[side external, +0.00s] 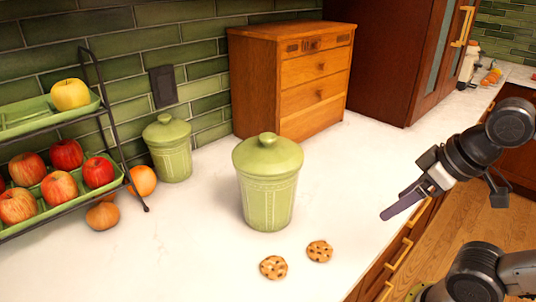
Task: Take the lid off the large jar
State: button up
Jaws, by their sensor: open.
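The large jar (267,203) is light green with a ribbed body and stands upright on the white counter. Its lid (268,154), green with a round knob on top, sits on the jar's mouth. A smaller green jar (169,160) with its own lid stands behind and to the left, near the tiled wall. My gripper (392,214) is at the right, near the counter's front edge, apart from the large jar and empty. Its jaws are open, though only one dark finger shows clearly from this side.
Two cookies (273,267) (319,251) lie in front of the large jar. A wooden drawer box (313,95) stands behind it. A two-tier rack (104,96) with apples is at the left, with loose fruit beside it. The counter (180,245) left of the cookies is clear.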

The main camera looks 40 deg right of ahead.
jog(key=w+a+r+m+g, duration=0.1)
jog(key=w+r+m+g, duration=0.1)
jog(key=w+r+m, duration=0.55)
jog(key=w+a+r+m+g, duration=0.1)
jog(key=w+r+m, duration=0.3)
jog(key=r+m, duration=0.55)
jog(key=m+g, duration=0.1)
jog(key=g, duration=0.2)
send_over(268, 135)
notch_tip(268, 135, down, 4)
jog(key=shift+a+f, duration=0.1)
jog(key=shift+f, duration=3.45)
jog(key=shift+r, duration=0.1)
grip_shut()
